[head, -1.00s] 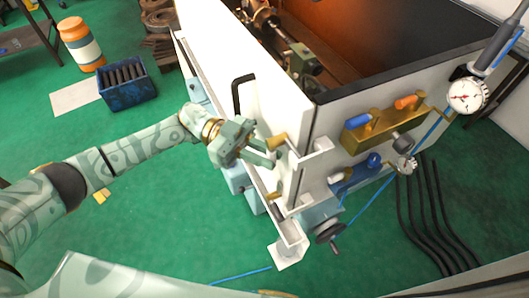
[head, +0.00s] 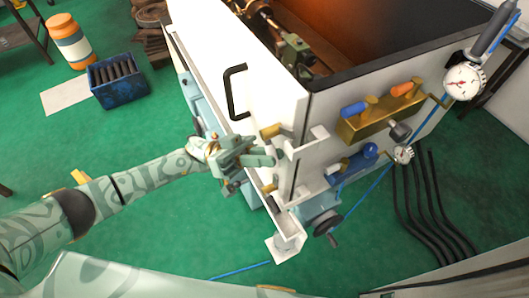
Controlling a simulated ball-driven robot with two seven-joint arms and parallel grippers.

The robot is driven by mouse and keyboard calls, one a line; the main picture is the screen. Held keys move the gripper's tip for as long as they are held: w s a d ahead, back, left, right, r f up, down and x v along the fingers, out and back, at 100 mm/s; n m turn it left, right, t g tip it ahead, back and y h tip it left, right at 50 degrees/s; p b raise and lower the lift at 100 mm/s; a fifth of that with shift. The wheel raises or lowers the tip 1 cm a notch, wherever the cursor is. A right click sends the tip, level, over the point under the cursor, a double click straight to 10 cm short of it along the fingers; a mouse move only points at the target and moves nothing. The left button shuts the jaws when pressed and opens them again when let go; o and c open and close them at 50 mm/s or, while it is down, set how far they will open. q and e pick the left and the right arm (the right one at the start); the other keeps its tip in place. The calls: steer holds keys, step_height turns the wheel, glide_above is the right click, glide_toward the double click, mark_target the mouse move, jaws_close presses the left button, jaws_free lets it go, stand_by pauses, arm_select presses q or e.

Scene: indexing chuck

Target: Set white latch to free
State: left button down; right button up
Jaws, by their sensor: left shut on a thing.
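A white tab (head: 319,132) sticks out to the right of the fingertips. My right gripper is not in view.
A brass block (head: 375,122) with a blue lever (head: 354,109) and an orange lever (head: 402,88) is above the bracket. A dial gauge (head: 463,82) is at right. A black wheel (head: 326,223) projects below.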

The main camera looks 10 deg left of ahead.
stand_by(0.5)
arm_select(q)
steer(key=c, duration=1.6)
jaws_free()
steer(key=b+v, duration=0.7)
steer(key=v, duration=0.9)
steer(key=shift+a+f, duration=0.15)
steer(key=shift+f, duration=0.05)
